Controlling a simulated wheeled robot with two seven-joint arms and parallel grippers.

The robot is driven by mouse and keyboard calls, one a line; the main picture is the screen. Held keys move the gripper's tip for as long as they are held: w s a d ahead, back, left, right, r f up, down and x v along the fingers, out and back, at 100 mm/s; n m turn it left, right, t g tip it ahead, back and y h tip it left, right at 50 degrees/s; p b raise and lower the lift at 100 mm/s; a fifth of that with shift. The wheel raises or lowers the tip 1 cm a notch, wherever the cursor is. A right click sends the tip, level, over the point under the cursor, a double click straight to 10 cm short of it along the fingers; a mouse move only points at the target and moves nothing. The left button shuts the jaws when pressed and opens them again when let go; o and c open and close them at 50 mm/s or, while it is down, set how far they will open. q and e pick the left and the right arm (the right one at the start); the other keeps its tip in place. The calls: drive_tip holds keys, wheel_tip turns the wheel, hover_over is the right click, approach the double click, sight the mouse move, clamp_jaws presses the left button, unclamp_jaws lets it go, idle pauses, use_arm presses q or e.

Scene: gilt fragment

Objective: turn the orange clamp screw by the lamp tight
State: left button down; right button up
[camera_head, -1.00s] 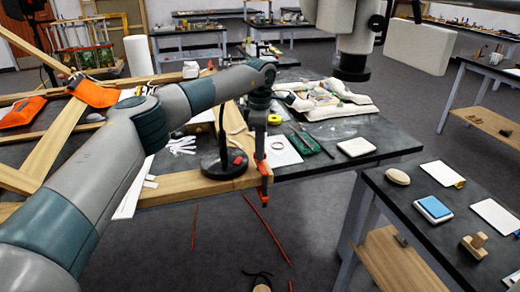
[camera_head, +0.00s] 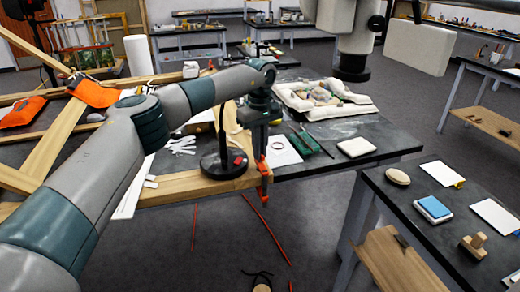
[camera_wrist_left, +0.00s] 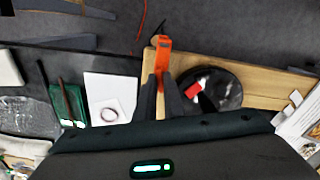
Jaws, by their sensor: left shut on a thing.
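The orange clamp (camera_head: 263,185) sits on the wooden frame's corner at the table's front edge, beside the black lamp base (camera_head: 224,166). It also shows in the left wrist view (camera_wrist_left: 162,52), with the round lamp base (camera_wrist_left: 222,90) just right of it. My left gripper (camera_head: 261,150) points down over the clamp from above. In the left wrist view, its two dark fingers (camera_wrist_left: 160,98) are shut on the upper end of the clamp, at its screw.
A green tray (camera_head: 305,143) and a white sheet with a ring (camera_head: 280,150) lie right of the clamp. A padded cushion with fragments (camera_head: 325,98) lies behind. A side table (camera_head: 440,240) stands at right. Red rods (camera_head: 265,230) show low down, below the edge.

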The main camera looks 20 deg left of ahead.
use_arm(q)
drive_tip(key=shift+w+r+m, duration=0.1)
drive_tip(key=shift+r+m, duration=0.05)
drive_tip(key=shift+m, duration=0.45)
drive_tip(key=c, duration=1.9)
unclamp_jaws()
drive_tip(key=shift+o, duration=0.2)
